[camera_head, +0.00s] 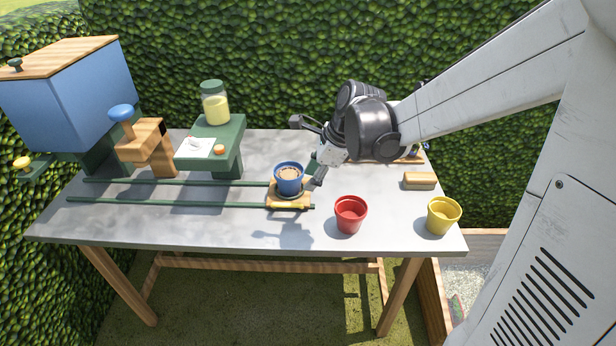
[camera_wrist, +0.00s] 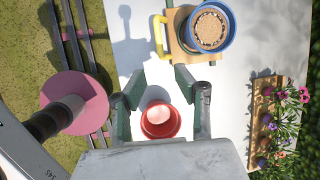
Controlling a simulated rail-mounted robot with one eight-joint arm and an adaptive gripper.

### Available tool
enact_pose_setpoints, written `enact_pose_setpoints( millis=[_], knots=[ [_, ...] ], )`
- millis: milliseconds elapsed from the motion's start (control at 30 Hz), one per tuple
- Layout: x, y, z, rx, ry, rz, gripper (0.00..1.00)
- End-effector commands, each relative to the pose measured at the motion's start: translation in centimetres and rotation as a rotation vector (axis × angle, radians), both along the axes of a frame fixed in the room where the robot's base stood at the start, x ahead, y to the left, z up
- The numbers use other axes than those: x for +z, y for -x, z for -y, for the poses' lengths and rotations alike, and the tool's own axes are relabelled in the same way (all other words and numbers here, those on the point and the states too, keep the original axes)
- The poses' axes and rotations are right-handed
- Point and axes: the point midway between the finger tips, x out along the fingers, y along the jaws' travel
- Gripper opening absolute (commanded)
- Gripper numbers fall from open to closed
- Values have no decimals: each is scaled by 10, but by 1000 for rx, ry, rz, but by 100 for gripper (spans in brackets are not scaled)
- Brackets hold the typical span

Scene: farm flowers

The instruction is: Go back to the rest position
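My gripper (camera_head: 309,150) is raised over the table near the blue pot, at the end of my arm reaching in from the right. In the wrist view its two dark green fingers (camera_wrist: 161,88) are apart with nothing held between them. The blue pot (camera_head: 289,182) has brown contents and stands upright on a small wooden carriage (camera_head: 276,204) with a yellow handle. The blue pot also shows in the wrist view (camera_wrist: 231,35). The red pot (camera_head: 351,217) stands on the table; in the wrist view it appears between and below the fingers (camera_wrist: 174,127).
The grey table (camera_head: 200,228) carries two green rails (camera_head: 180,203). A blue bin (camera_head: 75,90), wooden press (camera_head: 145,148) and green stand (camera_head: 226,155) with a jar (camera_head: 214,103) are left. A yellow pot (camera_head: 443,216) and brush-like block (camera_head: 420,181) are right. Flowers (camera_wrist: 282,125) stand in a wooden rack.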

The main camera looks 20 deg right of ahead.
Motion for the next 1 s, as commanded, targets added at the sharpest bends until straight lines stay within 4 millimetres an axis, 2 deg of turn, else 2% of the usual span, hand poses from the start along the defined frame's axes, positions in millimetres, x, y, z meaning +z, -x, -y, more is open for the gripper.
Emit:
enact_pose_setpoints(
  millis=[333, 467, 800, 1000],
  knots=[
    [0, 0, 0, 3, 2, 2, 30],
    [7, 7, -2, 55, 32, 27, 30],
    [49, 63, -14, 489, 297, 215, 30],
    [67, 100, -18, 778, 480, 316, 30]
  ],
)
